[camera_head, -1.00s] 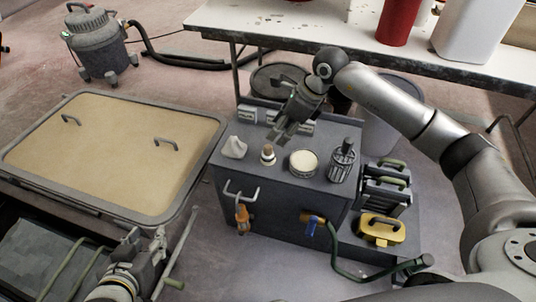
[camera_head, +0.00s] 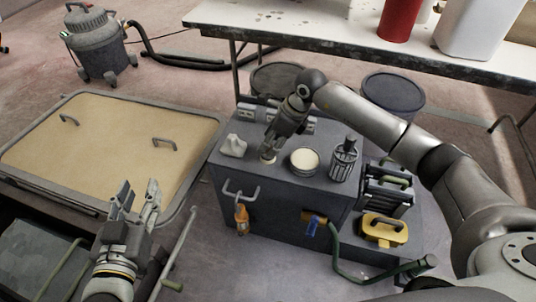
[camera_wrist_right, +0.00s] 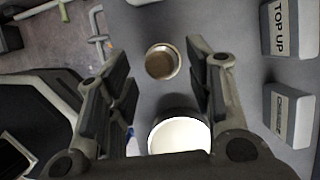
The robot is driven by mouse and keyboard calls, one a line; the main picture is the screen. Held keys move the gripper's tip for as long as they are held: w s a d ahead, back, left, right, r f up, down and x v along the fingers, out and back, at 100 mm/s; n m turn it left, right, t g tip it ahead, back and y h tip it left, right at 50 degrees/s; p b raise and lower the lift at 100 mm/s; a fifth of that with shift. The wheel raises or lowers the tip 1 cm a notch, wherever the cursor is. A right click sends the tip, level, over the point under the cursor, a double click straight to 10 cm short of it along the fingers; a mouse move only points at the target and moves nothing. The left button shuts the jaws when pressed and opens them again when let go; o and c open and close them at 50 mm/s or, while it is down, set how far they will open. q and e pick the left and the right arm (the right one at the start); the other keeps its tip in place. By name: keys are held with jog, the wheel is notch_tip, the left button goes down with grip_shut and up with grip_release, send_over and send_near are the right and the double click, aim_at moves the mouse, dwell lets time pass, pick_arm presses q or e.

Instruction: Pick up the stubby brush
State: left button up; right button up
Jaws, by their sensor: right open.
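The stubby brush, as far as I can tell, is the small round brown-topped piece (camera_head: 267,158) standing on the grey cabinet top (camera_head: 226,165). My right gripper (camera_head: 271,146) is over it and hides most of it in the head view. In the right wrist view it shows from above as a round brown top with a pale rim (camera_wrist_right: 162,62). It lies between the two open fingers of my right gripper (camera_wrist_right: 160,85), with a gap on each side. My left gripper (camera_head: 138,195) is open and empty, near the framed panel, away from the cabinet.
A round pale-topped tin (camera_head: 304,162) stands close to the right of the brush. A caged dark holder (camera_head: 343,160) is further right. A white crumpled piece (camera_head: 234,146) is to the left. Labelled grey blocks (camera_wrist_right: 289,115) stand along the back edge.

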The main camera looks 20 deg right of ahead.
pick_arm(q)
jog(key=shift+w+d+r+t+h, duration=0.2)
jog(key=shift+r+t, duration=0.35)
jog(key=shift+r, duration=0.4)
jog(key=shift+d+r+t+h, duration=0.1)
jog(key=shift+r+t+h, duration=0.2)
jog(key=shift+r+t, duration=0.45)
pick_arm(e)
jog(key=shift+x, duration=1.3)
pick_arm(q)
jog(key=shift+r, duration=0.2)
pick_arm(e)
grip_shut()
pick_arm(q)
jog(key=shift+g, duration=0.3)
